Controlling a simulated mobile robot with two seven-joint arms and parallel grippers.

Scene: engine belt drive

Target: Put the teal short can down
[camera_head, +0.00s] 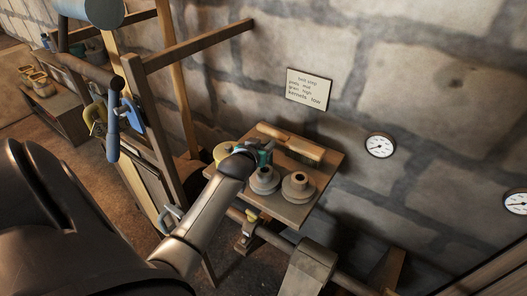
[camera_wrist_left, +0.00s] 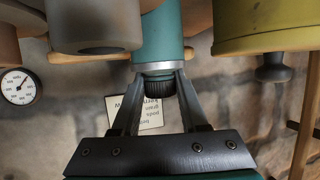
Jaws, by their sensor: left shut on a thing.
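The teal short can (camera_head: 265,157) is at the left gripper's end, over the small wooden table (camera_head: 325,169) in the head view. In the left wrist view the teal can (camera_wrist_left: 160,38) has a pale band and a dark ribbed end. My left gripper (camera_wrist_left: 158,82) is shut on that narrow dark end, a finger on each side. In the head view my left gripper (camera_head: 256,150) is small and partly blends with the can. Whether the can touches the table top cannot be told. My right gripper is not in view.
Two grey stepped pieces (camera_head: 298,187) stand close by on the table's front. A wooden bar (camera_head: 290,143) lies along its back. A yellow-olive pot (camera_wrist_left: 265,25) is beside the can. A wooden frame (camera_head: 160,120) stands left; a sign (camera_head: 309,88) hangs on the stone wall.

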